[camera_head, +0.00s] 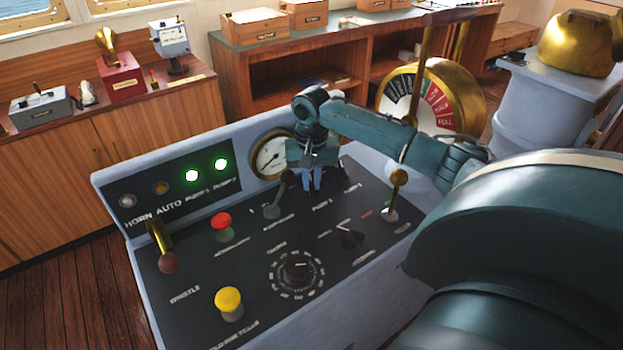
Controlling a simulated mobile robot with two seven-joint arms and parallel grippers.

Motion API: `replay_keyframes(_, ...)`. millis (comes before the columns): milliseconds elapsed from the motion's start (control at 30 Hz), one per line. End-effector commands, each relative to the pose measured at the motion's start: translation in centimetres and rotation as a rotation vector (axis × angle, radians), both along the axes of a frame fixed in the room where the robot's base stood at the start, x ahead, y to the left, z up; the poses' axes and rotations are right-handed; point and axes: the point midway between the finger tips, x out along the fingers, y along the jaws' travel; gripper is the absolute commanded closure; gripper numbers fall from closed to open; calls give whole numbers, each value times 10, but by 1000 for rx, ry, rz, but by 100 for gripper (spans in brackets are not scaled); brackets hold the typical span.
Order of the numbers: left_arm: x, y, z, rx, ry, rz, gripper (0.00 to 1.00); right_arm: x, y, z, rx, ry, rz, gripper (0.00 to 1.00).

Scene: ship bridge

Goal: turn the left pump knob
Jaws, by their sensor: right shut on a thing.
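My right arm reaches in from the right over the sloped black panel of the grey console (190,255). My right gripper (312,184) points down at the panel's upper part, just above the left pump label (321,205). It is shut on the left pump knob, which the fingers hide almost wholly, so its angle cannot be read. The right pump label (351,188) is to its right; its knob is not clear behind my gripper. Two pump lamps glow green, the left one (191,175) and the right one (221,164). My left gripper is not in view.
A small lever (272,211) stands close left of my gripper, and a round gauge (272,156) is just behind. A brass-knobbed lever (396,190) stands to the right. Red (221,220) and yellow (228,300) buttons and a round dial (298,272) are nearer.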

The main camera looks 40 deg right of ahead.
Motion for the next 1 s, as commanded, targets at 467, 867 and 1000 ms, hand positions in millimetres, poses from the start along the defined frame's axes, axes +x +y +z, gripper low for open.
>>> replay_keyframes(467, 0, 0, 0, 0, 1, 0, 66, -1, -2, 0, 2, 1, 320, 100)
replay_keyframes(867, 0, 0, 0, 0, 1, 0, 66, -1, -4, 1, 1, -1, 693, 100)
replay_keyframes(1000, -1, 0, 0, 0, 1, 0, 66, -1, -5, 1, 1, 0, 804, 100)
